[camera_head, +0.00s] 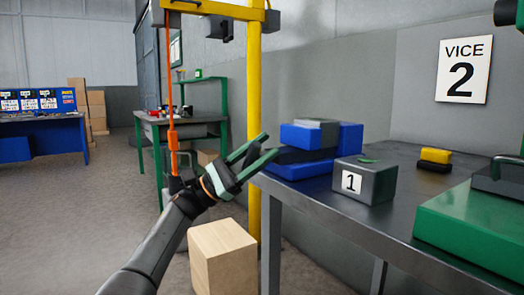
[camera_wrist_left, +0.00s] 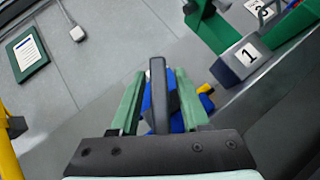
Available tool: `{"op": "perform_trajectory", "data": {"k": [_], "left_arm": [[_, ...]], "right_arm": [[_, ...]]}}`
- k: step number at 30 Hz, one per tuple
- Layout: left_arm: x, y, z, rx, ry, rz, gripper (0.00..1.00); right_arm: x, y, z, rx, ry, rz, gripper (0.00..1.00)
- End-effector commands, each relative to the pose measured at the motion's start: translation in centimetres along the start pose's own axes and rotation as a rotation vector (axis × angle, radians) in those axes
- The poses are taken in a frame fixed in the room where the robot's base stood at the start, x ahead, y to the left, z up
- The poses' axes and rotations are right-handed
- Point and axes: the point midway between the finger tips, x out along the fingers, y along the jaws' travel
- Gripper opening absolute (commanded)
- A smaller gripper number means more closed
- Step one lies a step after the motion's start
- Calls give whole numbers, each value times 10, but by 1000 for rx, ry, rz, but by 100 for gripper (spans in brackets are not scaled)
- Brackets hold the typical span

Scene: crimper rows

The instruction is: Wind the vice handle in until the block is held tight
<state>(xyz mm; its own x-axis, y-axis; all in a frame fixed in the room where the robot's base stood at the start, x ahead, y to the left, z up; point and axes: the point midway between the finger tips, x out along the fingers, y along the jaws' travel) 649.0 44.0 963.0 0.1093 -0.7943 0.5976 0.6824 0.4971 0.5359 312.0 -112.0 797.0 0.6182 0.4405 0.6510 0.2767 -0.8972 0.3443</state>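A blue vice-like body (camera_head: 350,137) with grey pieces sits on the bench beyond my left gripper. A green body (camera_head: 470,230), cut off at the right edge, stands below the VICE 2 sign; a dark bent bar (camera_head: 508,160) rises there, possibly its handle. My left gripper (camera_head: 271,145) is open, its green fingers parallel, apart from or just in front of the blue body; contact is unclear. In the left wrist view a dark bar (camera_wrist_left: 157,95) shows between the fingers, with blue behind; I cannot tell whether it is a handle. My right gripper is not in view.
A grey box marked 1 (camera_head: 364,182) and a yellow-black piece (camera_head: 435,158) stand on the grey bench (camera_head: 330,205). A yellow post (camera_head: 254,110) stands behind my left gripper. A wooden crate (camera_head: 222,258) is on the floor. Bare bench lies between box 1 and the green body.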

Motion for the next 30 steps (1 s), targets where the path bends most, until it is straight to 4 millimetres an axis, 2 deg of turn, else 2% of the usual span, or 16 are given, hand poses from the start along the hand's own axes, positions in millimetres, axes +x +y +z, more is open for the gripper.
{"op": "perform_trajectory", "data": {"k": [7,11,14,24,30], "left_arm": [[0,0,0,-1,1,0,50],[-7,0,-1,-2,2,2,50],[-21,1,-1,-1,4,3,50],[-93,1,0,-1,4,3,50],[-119,0,0,-1,3,1,50]], "right_arm": [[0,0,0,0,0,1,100],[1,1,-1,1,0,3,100],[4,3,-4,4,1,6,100],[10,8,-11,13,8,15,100],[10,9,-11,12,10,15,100]]}}
